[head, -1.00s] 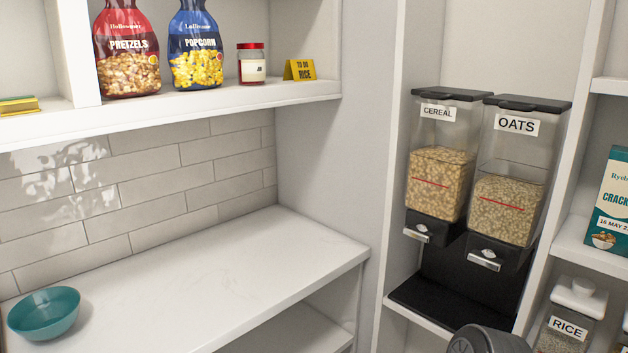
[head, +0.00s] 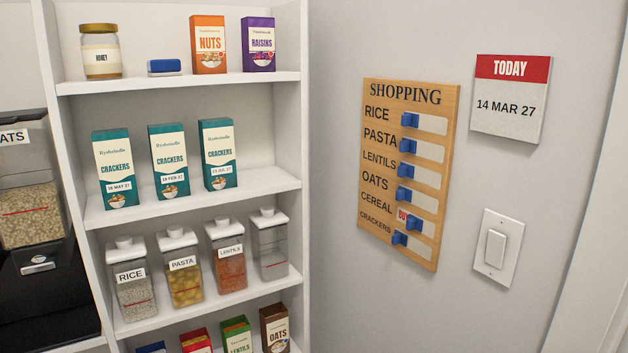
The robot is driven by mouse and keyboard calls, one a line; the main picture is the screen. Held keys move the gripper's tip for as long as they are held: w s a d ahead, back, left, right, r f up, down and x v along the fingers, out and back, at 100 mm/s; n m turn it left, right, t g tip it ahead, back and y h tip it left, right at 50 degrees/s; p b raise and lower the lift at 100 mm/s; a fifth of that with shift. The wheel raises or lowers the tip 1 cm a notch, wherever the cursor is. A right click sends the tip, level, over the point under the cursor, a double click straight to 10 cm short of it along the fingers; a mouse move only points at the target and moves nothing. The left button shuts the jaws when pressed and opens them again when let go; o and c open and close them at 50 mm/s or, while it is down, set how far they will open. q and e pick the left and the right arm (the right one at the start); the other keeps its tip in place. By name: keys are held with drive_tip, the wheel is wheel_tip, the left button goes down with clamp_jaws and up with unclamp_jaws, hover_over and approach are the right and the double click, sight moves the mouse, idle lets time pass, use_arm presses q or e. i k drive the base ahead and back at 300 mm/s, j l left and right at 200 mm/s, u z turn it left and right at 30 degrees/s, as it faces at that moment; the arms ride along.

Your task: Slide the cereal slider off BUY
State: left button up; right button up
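A wooden SHOPPING board (head: 379,160) hangs on the wall right of the shelves, with one row for each food. The cereal slider (head: 413,224), a blue block in the CEREAL row, sits right of its slot's left end. Part of a red BUY mark (head: 402,215) shows to its left. The sliders for rice (head: 410,120), pasta (head: 407,146), lentils (head: 405,170), oats (head: 404,195) and crackers (head: 400,238) sit at the left ends of their slots, with no red showing. Neither gripper is in view.
A TODAY sign (head: 511,105) reading 14 MAR 27 and a light switch (head: 497,247) are on the wall right of the board. Shelves (head: 190,207) with boxes and jars stand to its left. The wall in front of the board looks clear.

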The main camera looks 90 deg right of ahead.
sight(413, 222)
drive_tip(key=z, duration=3.35)
